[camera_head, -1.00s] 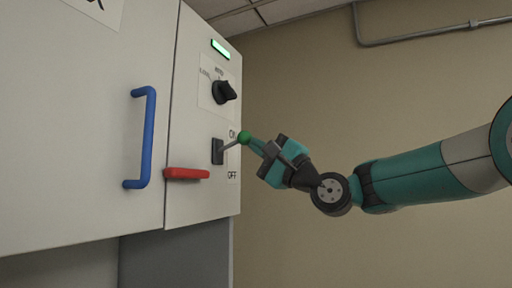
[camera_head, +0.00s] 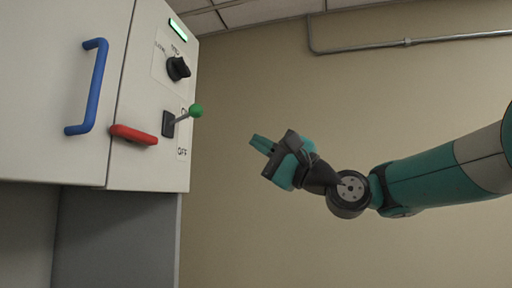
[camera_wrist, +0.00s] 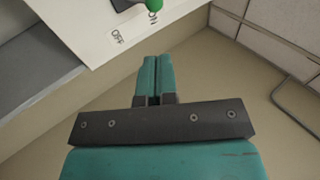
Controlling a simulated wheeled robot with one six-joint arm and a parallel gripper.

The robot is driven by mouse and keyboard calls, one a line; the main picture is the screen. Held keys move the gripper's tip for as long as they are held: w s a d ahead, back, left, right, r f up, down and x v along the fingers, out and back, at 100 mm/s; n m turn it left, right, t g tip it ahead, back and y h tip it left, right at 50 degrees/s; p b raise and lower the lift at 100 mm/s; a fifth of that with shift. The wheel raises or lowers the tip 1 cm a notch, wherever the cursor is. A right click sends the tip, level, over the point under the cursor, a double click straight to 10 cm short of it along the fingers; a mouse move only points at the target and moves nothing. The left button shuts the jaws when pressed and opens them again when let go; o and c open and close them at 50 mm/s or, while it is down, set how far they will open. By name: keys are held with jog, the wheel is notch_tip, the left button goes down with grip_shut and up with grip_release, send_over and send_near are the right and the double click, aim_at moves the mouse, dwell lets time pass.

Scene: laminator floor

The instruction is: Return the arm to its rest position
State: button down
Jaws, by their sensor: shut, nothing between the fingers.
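My gripper (camera_head: 262,144) is shut and empty, to the right of the white cabinet and apart from it. In the wrist view its two teal fingers (camera_wrist: 156,75) lie together with nothing between them. A toggle lever with a green ball knob (camera_head: 196,110) sticks out of the cabinet's side panel and slants up, above the OFF label. In the wrist view part of the green knob (camera_wrist: 134,8) shows at the top edge, beside the ON and OFF labels. My teal and grey arm reaches in from the right edge.
The cabinet (camera_head: 140,85) carries a black rotary knob (camera_head: 178,68), a lit green indicator (camera_head: 178,30), a red handle (camera_head: 134,135) and a blue handle (camera_head: 88,87). A conduit (camera_head: 400,43) runs along the beige wall. The space around my gripper is free.

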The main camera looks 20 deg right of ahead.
jog(key=shift+a, duration=0.1)
dwell(0.3)
jog(key=s+a+f+n+g+h, duration=0.3)
jog(key=a+f+n+g, duration=0.15)
jog(key=f, duration=0.55)
jog(key=s+a+f+n+g+h, duration=0.3)
jog(key=a+f+n+g, duration=0.15)
jog(key=f, duration=0.65)
jog(key=s+d+f+n+g+h, duration=0.2)
jog(key=s+f+n+g+h, duration=0.1)
jog(key=s+f, duration=0.6)
jog(key=s+d+f+n+g+h, duration=0.3)
jog(key=s+f+n+g+h, duration=0.1)
jog(key=s+f, duration=0.5)
jog(key=shift+d+n+g, duration=0.25)
jog(key=shift+n+g, duration=0.05)
jog(key=shift+g, duration=0.2)
